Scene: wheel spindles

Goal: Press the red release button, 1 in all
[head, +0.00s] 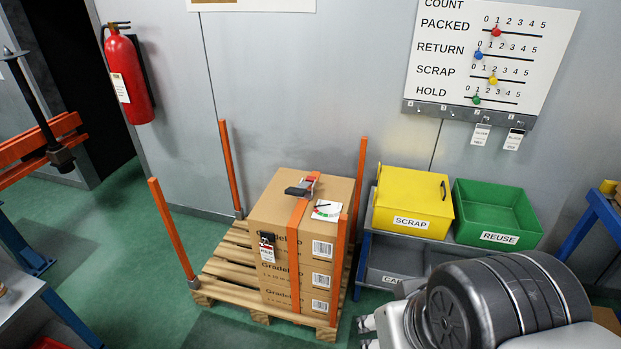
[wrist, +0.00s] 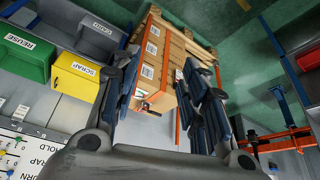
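A strap tool (head: 300,188) with a dark handle sits on top of the strapped carton stack (head: 277,215). A small red part (head: 311,178) shows at its far end; I cannot tell for sure that it is the release button. An orange strap (head: 295,240) runs over the top and down the front. In the wrist view the stack (wrist: 172,62) appears inverted between the fingers of my gripper (wrist: 162,72). My gripper is open and empty, apart from the stack.
The stack stands on a wooden pallet (head: 225,268) with orange corner posts (head: 172,232). A yellow SCRAP bin (head: 413,190) and green REUSE bin (head: 497,208) stand to the right. A counter board (head: 490,60) and fire extinguisher (head: 128,75) hang on the wall.

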